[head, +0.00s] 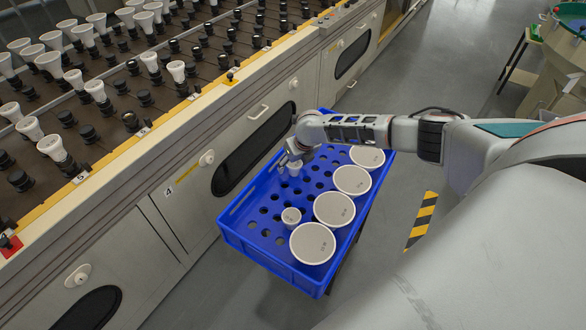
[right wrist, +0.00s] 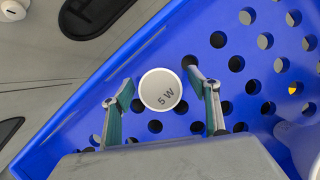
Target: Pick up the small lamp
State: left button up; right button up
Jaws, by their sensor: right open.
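A small lamp with a round white face marked "5 W" (right wrist: 160,98) stands in the blue crate. It also shows in the head view (head: 294,170), just below my right gripper (head: 290,158). In the right wrist view my right gripper (right wrist: 159,79) is open, with one finger on each side of this lamp and a small gap on both sides. A second small lamp (head: 291,216) sits nearer the front of the crate, away from the gripper. My left gripper is not in view.
The blue crate (head: 262,262) has rows of holes, many empty. Several large white lamps (head: 312,243) line its right side. A machine bench (head: 180,150) with many sockets and bulbs runs along the crate's left. A striped floor marking (head: 422,221) lies to the right.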

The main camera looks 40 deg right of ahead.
jog(key=shift+r, duration=0.15)
jog(key=shift+c, duration=0.7)
jog(key=c, duration=1.1)
